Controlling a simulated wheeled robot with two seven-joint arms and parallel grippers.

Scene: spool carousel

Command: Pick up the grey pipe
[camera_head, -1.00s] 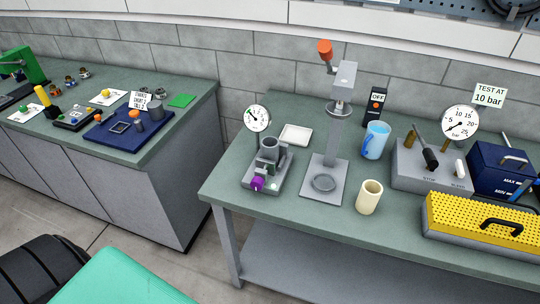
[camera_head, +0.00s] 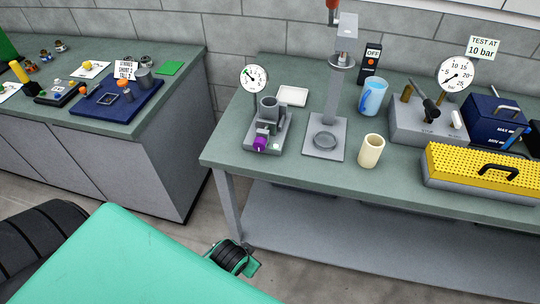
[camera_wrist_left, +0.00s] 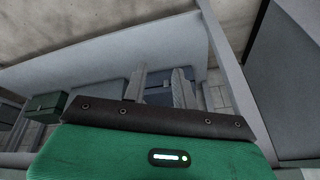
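No piece is plainly a loose grey pipe. A short grey hollow cylinder (camera_head: 269,103) stands upright in a small grey fixture (camera_head: 262,137) with a purple knob, on the right bench. A second grey cylinder (camera_head: 144,79) stands on the blue tray (camera_head: 100,112) on the left bench. I cannot tell which one the task means. My left gripper (camera_wrist_left: 160,86) shows in the left wrist view with its two grey fingers apart and nothing visible between them. It is not identifiable in the head view. My right gripper is out of view.
A floor gap separates the benches.

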